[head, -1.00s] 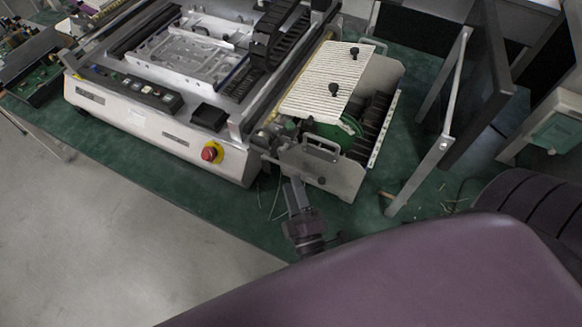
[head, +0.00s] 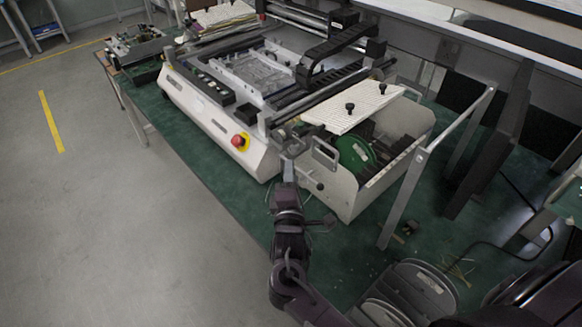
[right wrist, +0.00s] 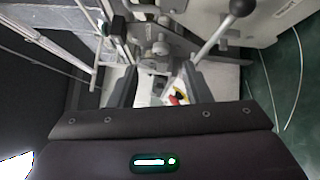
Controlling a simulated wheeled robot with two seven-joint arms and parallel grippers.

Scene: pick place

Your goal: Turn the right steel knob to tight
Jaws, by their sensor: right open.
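My right gripper (head: 289,165) reaches up to the front right corner of the white machine (head: 262,165). In the right wrist view the gripper (right wrist: 158,72) is open, its dark fingers apart with nothing held between them. Small round steel knobs and fittings (right wrist: 160,48) lie just beyond the fingertips, on a grey metal bracket. I cannot tell for certain which is the right steel knob, or how tight it is. In the head view this spot is small and partly hidden by the gripper. My left gripper is not in view.
A lever with a black ball (right wrist: 243,7) stands close right of the fingers in the wrist view. A red stop button (head: 240,141) is left of the gripper. A side unit with a handle (head: 325,153) is to its right. The floor (head: 110,230) is clear.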

